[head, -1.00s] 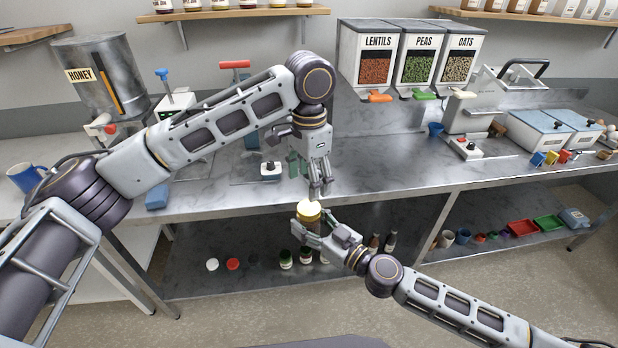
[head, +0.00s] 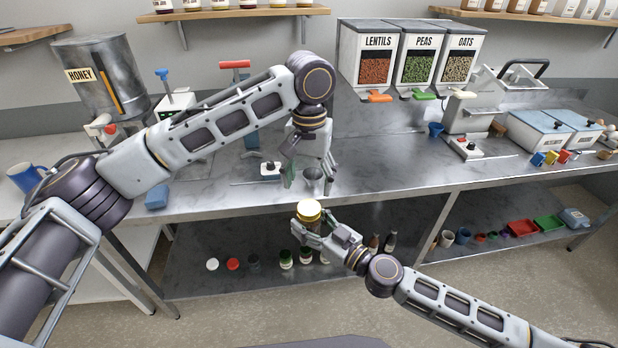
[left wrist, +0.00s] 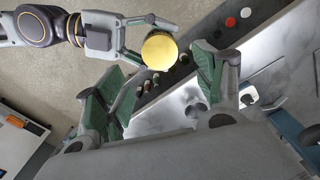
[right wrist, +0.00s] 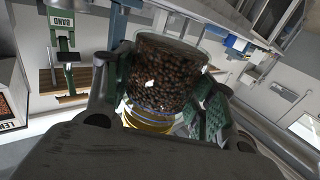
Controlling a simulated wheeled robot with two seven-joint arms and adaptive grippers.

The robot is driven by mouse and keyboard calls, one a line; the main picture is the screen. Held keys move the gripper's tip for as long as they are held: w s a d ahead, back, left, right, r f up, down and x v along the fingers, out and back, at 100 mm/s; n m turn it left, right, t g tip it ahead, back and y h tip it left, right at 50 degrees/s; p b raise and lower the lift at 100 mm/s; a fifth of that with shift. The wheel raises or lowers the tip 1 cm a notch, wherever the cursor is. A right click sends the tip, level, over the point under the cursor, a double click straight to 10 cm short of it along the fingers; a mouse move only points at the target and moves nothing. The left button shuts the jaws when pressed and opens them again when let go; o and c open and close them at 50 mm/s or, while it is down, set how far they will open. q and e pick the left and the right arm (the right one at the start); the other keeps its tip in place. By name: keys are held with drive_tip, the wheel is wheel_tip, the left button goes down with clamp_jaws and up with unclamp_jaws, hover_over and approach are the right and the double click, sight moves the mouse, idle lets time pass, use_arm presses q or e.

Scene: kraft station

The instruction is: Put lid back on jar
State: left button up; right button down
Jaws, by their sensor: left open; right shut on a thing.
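My right gripper (head: 318,228) is shut on a clear jar of dark beans (right wrist: 168,75), held in front of the counter's edge. A gold lid (head: 309,208) sits on top of the jar; it shows as a round gold disc in the left wrist view (left wrist: 159,51). In the right wrist view the gold lid (right wrist: 150,120) is against the jar's end, partly hidden by my gripper. My left gripper (head: 309,182) is open and empty, above and behind the lid, apart from it.
A grey metal cup (head: 313,174) stands on the counter behind my left fingers. Loose lids (head: 233,264) and small jars (head: 286,260) are on the lower shelf. Dispensers (head: 415,60) stand at the back.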

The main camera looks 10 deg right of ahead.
sight(309, 206)
idle(0.6)
use_arm(q)
drive_tip(key=shift+f, duration=4)
drive_tip(key=c, duration=1)
drive_tip(key=shift+m, duration=1.7)
drive_tip(key=shift+c, duration=0.2)
drive_tip(key=m, duration=0.3)
drive_tip(key=shift+m, duration=0.4)
drive_tip(key=m, duration=0.3)
drive_tip(key=shift+m, duration=0.4)
drive_tip(key=m, duration=0.3)
drive_tip(key=shift+m, duration=0.3)
drive_tip(key=o, duration=1.1)
